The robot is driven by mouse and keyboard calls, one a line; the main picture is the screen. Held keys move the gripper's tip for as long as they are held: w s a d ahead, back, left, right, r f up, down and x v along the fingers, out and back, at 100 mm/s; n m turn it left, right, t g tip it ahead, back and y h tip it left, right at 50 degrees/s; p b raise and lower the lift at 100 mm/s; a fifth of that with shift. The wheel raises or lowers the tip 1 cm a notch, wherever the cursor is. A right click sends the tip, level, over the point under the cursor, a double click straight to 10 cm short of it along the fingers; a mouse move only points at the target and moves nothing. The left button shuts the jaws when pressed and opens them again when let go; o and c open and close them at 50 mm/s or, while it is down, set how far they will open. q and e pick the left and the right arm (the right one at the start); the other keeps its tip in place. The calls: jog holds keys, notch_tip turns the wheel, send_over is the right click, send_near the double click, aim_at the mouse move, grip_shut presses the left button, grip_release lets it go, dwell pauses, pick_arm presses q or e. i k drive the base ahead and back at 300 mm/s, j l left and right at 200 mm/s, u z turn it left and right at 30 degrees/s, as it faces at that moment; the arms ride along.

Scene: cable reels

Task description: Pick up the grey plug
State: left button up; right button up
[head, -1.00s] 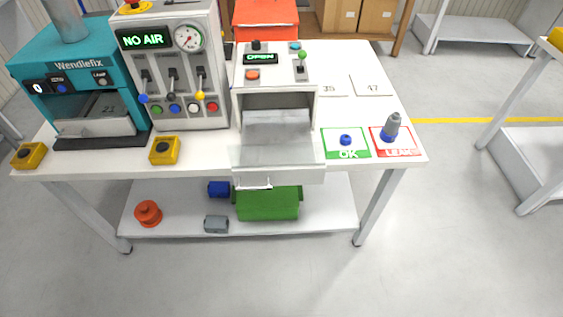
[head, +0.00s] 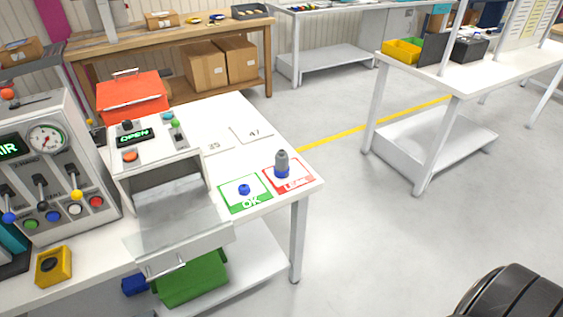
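A grey, upright, rounded piece (head: 282,160) with a blue base stands on the red LEAK card (head: 304,186) near the right end of the white workbench (head: 235,115). It looks like the grey plug. A small blue piece (head: 244,189) sits on the green OK card (head: 231,207) just left of it. Neither of my grippers shows in the head view. A dark rounded part, cut off by the frame, shows at the lower right corner, with no fingers visible.
An open-fronted machine (head: 155,145) reading OPEN, with its tray pulled out, stands left of the cards. A gauge panel (head: 45,165) is further left. A green bin (head: 192,283) is below the bench. Clear floor lies to the right, before another white table (head: 480,75).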

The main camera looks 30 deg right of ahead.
aim_at(282, 167)
jog(key=z, duration=1.15)
